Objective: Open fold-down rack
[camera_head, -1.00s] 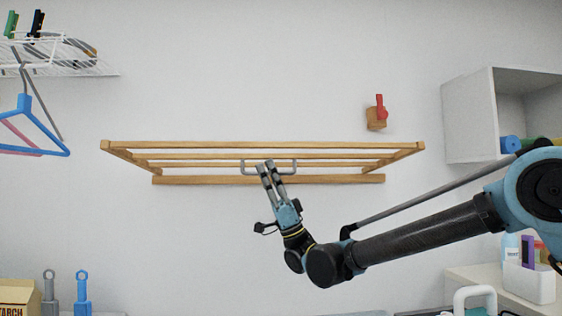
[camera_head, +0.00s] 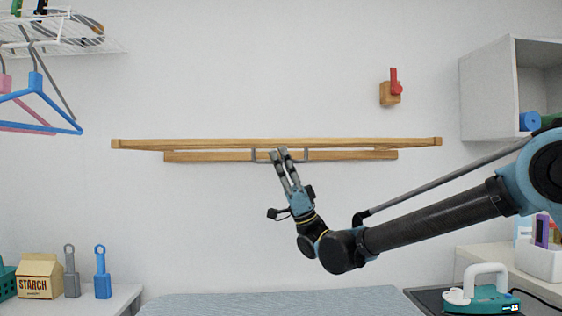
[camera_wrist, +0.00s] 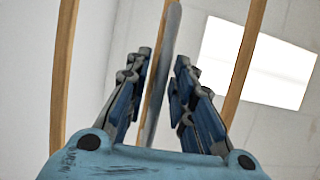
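The fold-down rack (camera_head: 340,142) is a wooden frame on the wall, swung out and seen almost edge-on in the head view. Its front bar shows just above the wall bar (camera_head: 200,156). A grey handle (camera_head: 305,155) is at the middle of the rack. My gripper (camera_head: 279,151) is at this handle, reaching up from below. In the wrist view, the grey handle bar (camera_wrist: 166,65) runs between the fingers of my gripper (camera_wrist: 161,75). Gaps show beside the bar, and I see no firm grip. Wooden slats (camera_wrist: 62,80) pass on both sides.
A red-handled wooden wall fitting (camera_head: 391,91) is above right. Hangers (camera_head: 40,100) hang at left. A white cabinet (camera_head: 490,95) is at right. A starch box (camera_head: 40,276) stands lower left and an iron (camera_head: 482,290) lower right. The wall below the rack is clear.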

